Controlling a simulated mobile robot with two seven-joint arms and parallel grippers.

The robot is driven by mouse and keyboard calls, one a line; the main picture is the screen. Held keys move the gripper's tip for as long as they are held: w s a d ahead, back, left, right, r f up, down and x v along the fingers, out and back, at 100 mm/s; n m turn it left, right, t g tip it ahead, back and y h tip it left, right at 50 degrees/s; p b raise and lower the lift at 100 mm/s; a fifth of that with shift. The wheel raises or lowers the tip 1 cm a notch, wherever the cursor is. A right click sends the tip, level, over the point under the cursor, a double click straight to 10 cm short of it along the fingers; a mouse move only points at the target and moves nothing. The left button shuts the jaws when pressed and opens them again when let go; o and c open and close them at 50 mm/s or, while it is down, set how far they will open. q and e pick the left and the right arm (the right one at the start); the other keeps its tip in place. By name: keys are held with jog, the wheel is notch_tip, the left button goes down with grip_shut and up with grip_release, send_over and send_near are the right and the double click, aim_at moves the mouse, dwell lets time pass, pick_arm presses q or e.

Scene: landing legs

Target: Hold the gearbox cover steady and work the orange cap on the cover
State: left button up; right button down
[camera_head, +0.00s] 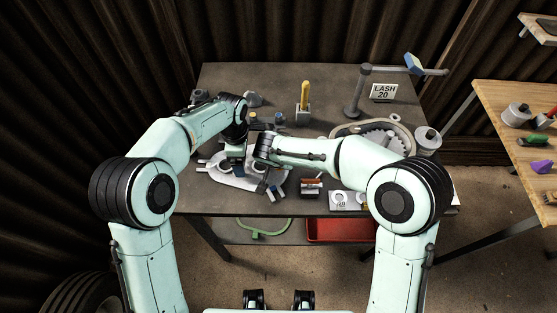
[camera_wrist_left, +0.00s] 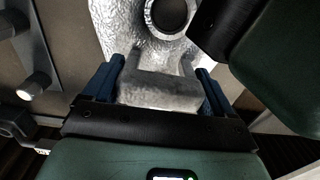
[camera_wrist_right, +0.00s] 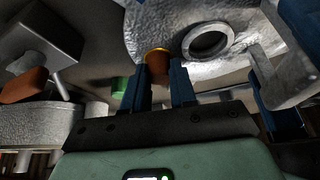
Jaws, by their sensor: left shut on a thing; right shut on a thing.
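The gearbox cover (camera_head: 222,174) is a grey cast-metal plate lying on the workbench, partly hidden by my arms. In the left wrist view it (camera_wrist_left: 128,35) has a round opening and a raised grey handle (camera_wrist_left: 158,92). My left gripper (camera_wrist_left: 160,82) is shut on that handle, with a blue finger on each side. The orange cap (camera_wrist_right: 157,58) sits at the cover's edge beside the ringed opening in the right wrist view. My right gripper (camera_wrist_right: 161,75) is shut on the cap, its fingers on either side. The cap is hidden in the head view.
A block with a reddish-brown top (camera_head: 311,184) stands right of the cover. A geared housing (camera_head: 385,137) is at the right. My two grippers are close together.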

jog(key=shift+r, duration=0.2)
dwell(0.3)
jog(key=shift+a+r, duration=0.1)
jog(key=shift+r, duration=1.4)
pick_arm(q)
jog(key=o, duration=1.1)
jog(key=shift+f, duration=0.1)
notch_tip(320, 180, up, 12)
jog(key=shift+r, duration=0.1)
pick_arm(e)
jog(key=shift+f, duration=0.1)
